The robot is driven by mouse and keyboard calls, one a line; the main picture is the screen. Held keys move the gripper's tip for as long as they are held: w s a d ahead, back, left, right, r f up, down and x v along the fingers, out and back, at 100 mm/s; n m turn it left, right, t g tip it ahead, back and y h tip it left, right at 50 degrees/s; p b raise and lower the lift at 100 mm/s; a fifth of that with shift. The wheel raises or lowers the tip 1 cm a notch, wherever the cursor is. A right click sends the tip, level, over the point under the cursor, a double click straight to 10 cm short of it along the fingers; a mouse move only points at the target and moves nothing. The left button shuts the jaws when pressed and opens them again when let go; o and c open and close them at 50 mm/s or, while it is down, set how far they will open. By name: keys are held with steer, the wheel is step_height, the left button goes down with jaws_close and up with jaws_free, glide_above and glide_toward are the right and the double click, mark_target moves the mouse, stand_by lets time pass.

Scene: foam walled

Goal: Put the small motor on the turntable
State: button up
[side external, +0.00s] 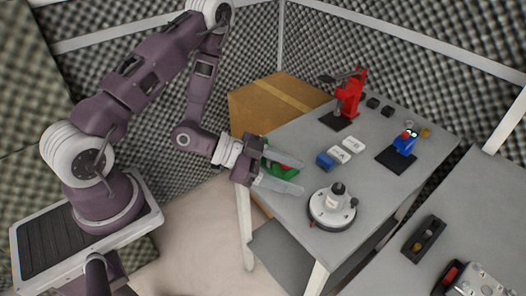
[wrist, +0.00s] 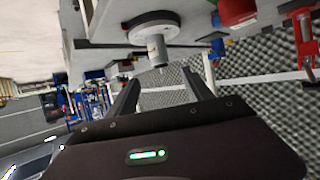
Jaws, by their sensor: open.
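The turntable (side external: 320,216) is a round white disc on a dark base near the front corner of the grey table. The small motor (side external: 338,196), a short pale cylinder with a darker top, stands upright on its middle. In the wrist view, which is turned over, the silver motor (wrist: 157,48) juts from the turntable disc (wrist: 140,24) with its thin shaft pointing away from it. My gripper (side external: 300,177) is open and empty, to the left of the motor and apart from it. Its two fingers (wrist: 162,86) point toward the motor in the wrist view.
A blue box (side external: 326,160) and white lettered tiles (side external: 340,154) lie behind the turntable. A red press (side external: 350,95) and a blue device (side external: 405,143) stand farther back. Table is clear right of the turntable.

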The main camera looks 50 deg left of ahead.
steer(key=w+a+r+y, duration=0.3)
steer(key=a+y, duration=0.1)
steer(key=a, duration=0.1)
steer(key=s+a+r+n+g+y, duration=0.1)
steer(key=s+a+r+n+y, duration=0.15)
steer(key=r, duration=0.35)
steer(key=s+a+r+n+g+y, duration=0.1)
steer(key=s+a+r+n+y, duration=0.1)
steer(key=a+r+y, duration=0.3)
steer(key=s+d+r+n+g+h, duration=0.1)
steer(key=s+d+r+n, duration=0.1)
steer(key=s, duration=0.7)
steer(key=s+d+r+n+g+h, duration=0.1)
steer(key=s+d+r+n, duration=0.1)
steer(key=s+r, duration=0.3)
steer(key=s, duration=0.4)
steer(key=shift+d+r, duration=0.2)
steer(key=shift+d, duration=0.05)
steer(key=shift+n, duration=0.25)
